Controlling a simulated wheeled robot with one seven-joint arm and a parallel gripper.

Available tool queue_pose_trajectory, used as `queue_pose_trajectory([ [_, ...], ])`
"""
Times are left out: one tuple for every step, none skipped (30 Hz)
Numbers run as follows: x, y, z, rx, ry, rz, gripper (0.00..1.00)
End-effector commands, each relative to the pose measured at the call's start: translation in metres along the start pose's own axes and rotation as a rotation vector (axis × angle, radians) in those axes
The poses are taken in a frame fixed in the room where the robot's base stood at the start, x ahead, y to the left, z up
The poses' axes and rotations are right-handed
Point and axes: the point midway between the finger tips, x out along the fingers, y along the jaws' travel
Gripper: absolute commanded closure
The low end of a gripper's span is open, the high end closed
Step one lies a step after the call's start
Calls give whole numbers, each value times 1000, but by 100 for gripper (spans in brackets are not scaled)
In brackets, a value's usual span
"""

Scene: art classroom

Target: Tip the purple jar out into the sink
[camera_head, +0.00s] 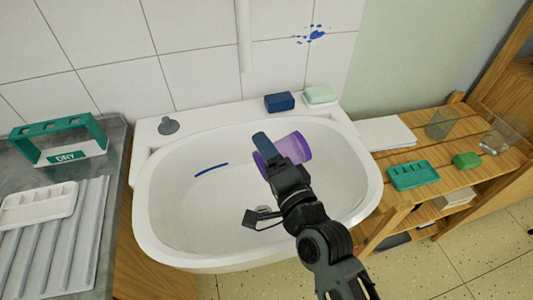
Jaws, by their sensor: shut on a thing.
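The purple jar (300,146) is tilted onto its side over the white sink (165,215), with its wider end toward the right. My gripper (268,146) is shut on the jar near its left part and holds it above the basin. The fingers and wrist hide part of the jar. I cannot see into the jar, and no stream shows.
A blue streak (211,169) marks the basin's left inside. A wooden shelf (428,209) stands right; a teal "DRY" rack (60,140) stands left.

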Motion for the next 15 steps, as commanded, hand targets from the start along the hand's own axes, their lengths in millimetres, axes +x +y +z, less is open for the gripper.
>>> queue_pose_trajectory([
  [0, 0, 0, 0, 0, 0, 68],
  [0, 0, 0, 0, 0, 0, 68],
  [0, 0, 0, 0, 0, 0, 68],
  [0, 0, 0, 0, 0, 0, 68],
  [0, 0, 0, 1, 0, 0, 68],
  [0, 1, -1, 11, 1, 0, 68],
  [0, 1, -1, 25, 1, 0, 68],
  [0, 2, -2, 47, 2, 1, 68],
  [0, 4, -4, 87, 3, 1, 68],
  [0, 5, -5, 119, 3, 1, 68],
  [0, 6, -6, 153, 4, 1, 68],
  [0, 7, -7, 194, 3, 1, 68],
  [0, 8, -8, 222, 4, 1, 68],
  [0, 8, -8, 246, 3, 0, 68],
  [0, 8, -9, 276, 2, 0, 68],
])
